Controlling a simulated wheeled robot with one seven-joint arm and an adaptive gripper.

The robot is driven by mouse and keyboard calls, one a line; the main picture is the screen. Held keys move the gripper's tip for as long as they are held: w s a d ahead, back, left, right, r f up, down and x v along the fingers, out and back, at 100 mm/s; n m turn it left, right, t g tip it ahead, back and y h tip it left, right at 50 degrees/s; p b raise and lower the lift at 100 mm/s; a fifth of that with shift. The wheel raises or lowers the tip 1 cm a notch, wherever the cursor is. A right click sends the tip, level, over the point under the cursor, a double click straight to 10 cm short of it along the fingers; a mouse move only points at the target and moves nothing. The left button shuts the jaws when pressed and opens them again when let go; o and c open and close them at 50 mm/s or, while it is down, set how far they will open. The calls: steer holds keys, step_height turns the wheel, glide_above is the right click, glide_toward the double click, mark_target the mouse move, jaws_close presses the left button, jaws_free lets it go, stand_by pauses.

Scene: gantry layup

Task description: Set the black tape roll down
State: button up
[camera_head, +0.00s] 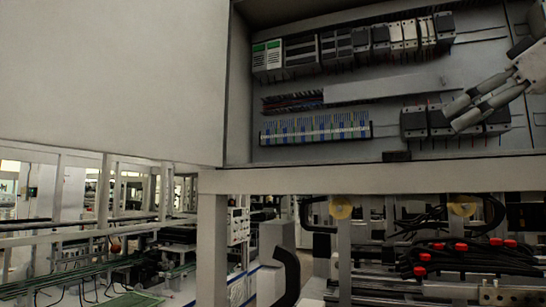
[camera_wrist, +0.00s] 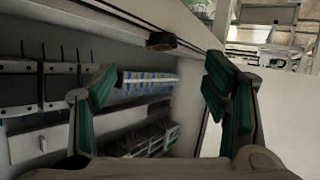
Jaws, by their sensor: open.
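The black tape roll (camera_head: 397,156) sits on the front ledge (camera_head: 300,180) along the bottom of the open cabinet. It shows small and dark in the head view. In the wrist view the roll (camera_wrist: 161,41) rests on the pale ledge, beyond the fingertips and apart from them. My gripper (camera_head: 456,114) is at the right of the head view, up and to the right of the roll, in front of the cabinet's lower right modules. In the wrist view my gripper (camera_wrist: 158,85) has its green-padded fingers spread wide with nothing between them.
The cabinet holds a terminal strip (camera_head: 315,129), a grey duct (camera_head: 385,87), an upper row of modules (camera_head: 350,45) and lower right modules (camera_head: 427,121) close to my fingers. A large pale panel (camera_head: 110,80) fills the upper left. Black cables with red ends (camera_head: 465,255) lie below.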

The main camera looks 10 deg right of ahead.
mark_target(404, 161)
steer(key=shift+n, duration=0.4)
steer(key=shift+a+r+b+x, duration=0.1)
steer(key=shift+r+x, duration=0.1)
steer(key=shift+x, duration=2.05)
steer(key=shift+a+r+b+x, duration=0.1)
steer(key=shift+r+x, duration=0.1)
steer(key=shift+x, duration=2.05)
steer(key=shift+a+r+b+x, duration=0.1)
steer(key=shift+r+x, duration=0.1)
steer(key=shift+x, duration=2.05)
steer(key=shift+w, duration=0.2)
steer(key=c, duration=1.3)
steer(key=shift+r, duration=0.15)
steer(key=shift+c, duration=0.2)
step_height(404, 161, up, 10)
steer(key=p, duration=0.2)
steer(key=shift+p, duration=0.35)
